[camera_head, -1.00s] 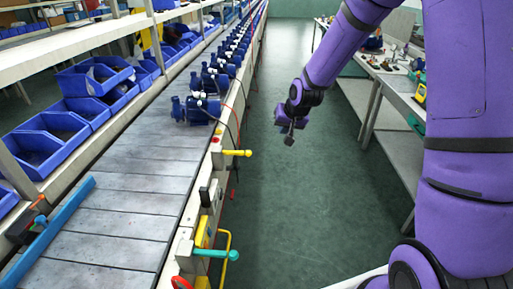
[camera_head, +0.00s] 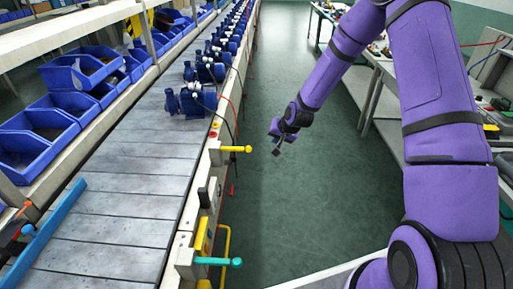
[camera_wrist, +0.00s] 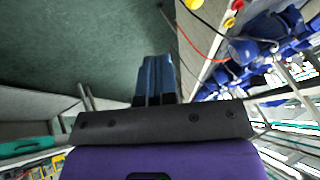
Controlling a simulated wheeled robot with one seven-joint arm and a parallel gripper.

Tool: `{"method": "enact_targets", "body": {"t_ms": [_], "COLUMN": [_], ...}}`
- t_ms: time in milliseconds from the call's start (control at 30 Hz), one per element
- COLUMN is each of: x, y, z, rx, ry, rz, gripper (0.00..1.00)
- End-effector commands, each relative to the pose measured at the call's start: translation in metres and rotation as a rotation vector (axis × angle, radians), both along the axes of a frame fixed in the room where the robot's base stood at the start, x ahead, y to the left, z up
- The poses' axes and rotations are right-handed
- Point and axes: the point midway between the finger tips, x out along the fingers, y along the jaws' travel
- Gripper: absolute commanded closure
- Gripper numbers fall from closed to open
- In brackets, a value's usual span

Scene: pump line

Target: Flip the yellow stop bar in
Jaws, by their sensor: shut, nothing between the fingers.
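The yellow stop bar (camera_head: 235,149) sticks out to the right from the conveyor's side rail, with a round knob at its end. A yellow knob, likely its end, shows at the top edge of the wrist view (camera_wrist: 193,4). My gripper (camera_head: 277,151) is shut and empty, pointing down over the aisle. In the head picture it is a short way right of the knob, with a gap between them. Its closed fingers show in the wrist view (camera_wrist: 155,80). How its height compares with the bar is hard to tell.
A teal bar (camera_head: 215,261) sticks out from the same rail, nearer to me. Blue pumps (camera_head: 192,101) stand on the conveyor (camera_head: 125,190). Cables hang along the rail. The green aisle floor (camera_head: 300,200) is clear; a bench (camera_head: 382,85) stands to the right.

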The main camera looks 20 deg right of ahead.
Motion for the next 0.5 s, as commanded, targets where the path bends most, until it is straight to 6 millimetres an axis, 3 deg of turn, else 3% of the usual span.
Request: {"method": "enact_targets", "body": {"t_ms": [267,500], "x": [0.006,0.025], "y": [0.003,0.011], "z": [-0.010,-0.043], "rx": [0.000,0.000], "ry": [0.001,0.003], "rz": [0.001,0.001], "gripper": [1.00,1.00]}}
